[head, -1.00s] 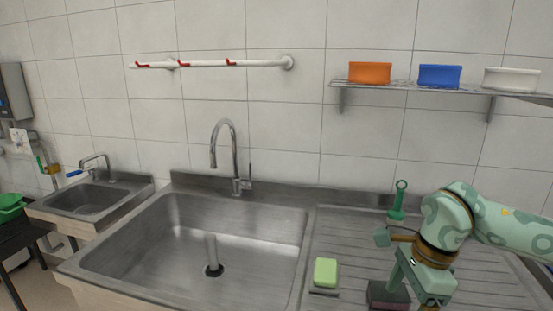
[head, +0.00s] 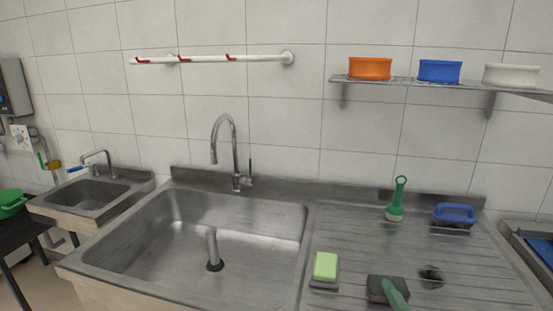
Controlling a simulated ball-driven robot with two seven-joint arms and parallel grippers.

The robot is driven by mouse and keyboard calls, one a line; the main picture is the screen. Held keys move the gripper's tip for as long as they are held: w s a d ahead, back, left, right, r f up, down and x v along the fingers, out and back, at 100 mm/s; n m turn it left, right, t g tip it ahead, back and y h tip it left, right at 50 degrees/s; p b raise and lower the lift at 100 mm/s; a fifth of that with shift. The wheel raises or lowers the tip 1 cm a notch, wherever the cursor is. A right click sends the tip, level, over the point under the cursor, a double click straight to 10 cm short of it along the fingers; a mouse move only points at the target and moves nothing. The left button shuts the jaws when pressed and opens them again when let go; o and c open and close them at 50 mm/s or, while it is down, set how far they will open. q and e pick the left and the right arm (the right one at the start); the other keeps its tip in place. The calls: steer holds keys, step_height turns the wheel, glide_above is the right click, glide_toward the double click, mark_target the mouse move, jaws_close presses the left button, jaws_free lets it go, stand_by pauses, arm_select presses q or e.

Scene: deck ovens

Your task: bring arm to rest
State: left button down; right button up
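Neither of my arms nor grippers shows in the head view now. On the ribbed drainboard (head: 335,225) lies a dark block with a green handle (head: 390,292) at the front edge of the picture, partly cut off. A light green sponge (head: 326,266) sits on a dark holder to its left. A green-handled brush (head: 397,200) stands near the back, and a blue-handled scrubber (head: 454,214) lies at the back right. A small dark scourer-like clump (head: 431,275) lies between them and the front.
The large sink basin (head: 180,240) with a standing pipe and a tall faucet (head: 233,150) is left of the drainboard. A wall shelf (head: 410,86) holds orange, blue and white tubs. A small sink (head: 95,197) stands far left. A tray with something blue (head: 540,245) is at the right edge.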

steer(key=s+d+f+m+g+h, duration=0.35)
steer(key=s+d+f+g, duration=0.25)
steer(key=s+f, duration=0.25)
steer(key=s+d+f+m+g+h, duration=0.2)
steer(key=s+d+f+m+g, duration=0.3)
steer(key=s+f, duration=0.4)
steer(key=s+a+f+g+y, duration=0.2)
steer(key=s+f, duration=0.1)
steer(key=f, duration=0.9)
steer(key=s+a+f+g+y, duration=0.1)
steer(key=s+f, duration=0.2)
steer(key=f, duration=1)
steer(key=s+f+m+g+y, duration=0.1)
steer(key=s+f, duration=0.6)
steer(key=s, duration=0.3)
steer(key=s+f+m+g+y, duration=0.1)
steer(key=s+f+g, duration=0.1)
steer(key=s+f, duration=0.5)
steer(key=s, duration=0.3)
steer(key=shift+s+a, duration=0.15)
steer(key=shift+s, duration=0.1)
